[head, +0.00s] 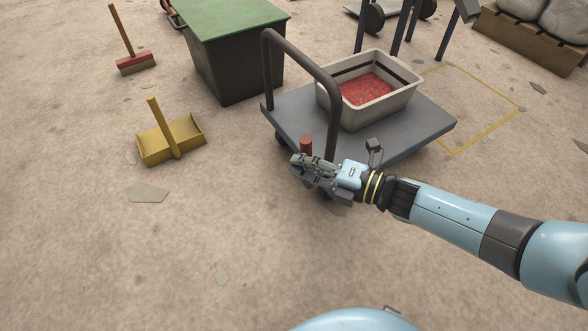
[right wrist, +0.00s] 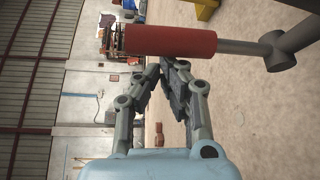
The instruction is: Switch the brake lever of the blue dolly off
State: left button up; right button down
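The blue dolly (head: 420,122) has a flat blue-grey deck and a dark push handle (head: 331,95) at its left end. Its brake lever (head: 306,145), with a red cylindrical grip, stands up at the near left corner. In the right wrist view the red grip (right wrist: 170,41) lies across the top, joined to a grey rod and pivot. My right gripper (head: 308,165) is beside the lever; its fingertips (right wrist: 163,66) come together just short of the red grip, with nothing between them. Whether they touch it I cannot tell. My left gripper is out of view.
A light tub (head: 390,110) of red material sits on the deck. A dark bin with a green lid (head: 230,15) stands behind left. A yellow dustpan (head: 183,133) and a red broom (head: 135,63) are on the left. The near ground is clear.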

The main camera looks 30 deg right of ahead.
jog(key=shift+d+r, duration=0.15)
jog(key=shift+d, duration=0.4)
jog(key=shift+a, duration=0.1)
